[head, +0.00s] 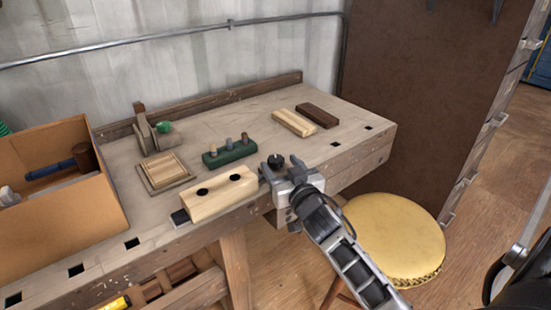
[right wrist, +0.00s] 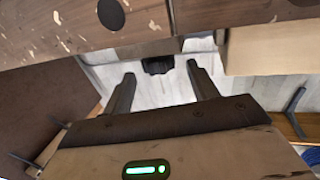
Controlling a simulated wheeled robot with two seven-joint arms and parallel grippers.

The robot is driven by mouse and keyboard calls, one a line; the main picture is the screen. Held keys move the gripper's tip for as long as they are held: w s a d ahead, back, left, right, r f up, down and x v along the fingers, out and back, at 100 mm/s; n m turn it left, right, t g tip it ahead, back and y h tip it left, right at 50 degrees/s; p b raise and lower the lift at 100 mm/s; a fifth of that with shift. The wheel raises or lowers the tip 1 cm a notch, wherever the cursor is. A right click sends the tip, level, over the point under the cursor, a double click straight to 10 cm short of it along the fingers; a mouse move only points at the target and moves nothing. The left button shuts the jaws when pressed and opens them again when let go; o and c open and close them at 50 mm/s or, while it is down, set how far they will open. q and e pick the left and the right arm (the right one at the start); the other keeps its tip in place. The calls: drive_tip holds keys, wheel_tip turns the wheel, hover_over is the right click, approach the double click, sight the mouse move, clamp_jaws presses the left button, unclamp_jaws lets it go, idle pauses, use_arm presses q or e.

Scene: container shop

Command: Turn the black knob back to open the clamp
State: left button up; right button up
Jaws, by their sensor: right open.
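The black knob (head: 276,160) shows at the bench's front edge, just right of the pale wooden block (head: 222,194) with two dark holes. My right gripper (head: 284,170) is open right at the knob, its fingers pointing toward it. In the right wrist view the dark knob (right wrist: 157,65) appears between the two spread fingertips (right wrist: 160,82), with a gap on each side. The clamp's body is mostly hidden behind my gripper, so I cannot tell how tightly it holds the block. My left gripper is not in view.
A box with a mallet (head: 75,162) is at left. A yellow-topped stool (head: 397,237) stands right of my right arm.

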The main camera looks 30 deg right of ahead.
sight(279, 163)
drive_tip(key=shift+w+d, duration=0.2)
drive_tip(key=shift+w, duration=0.8)
drive_tip(key=shift+w+d, duration=0.15)
drive_tip(key=shift+w, duration=0.8)
drive_tip(key=c, duration=1)
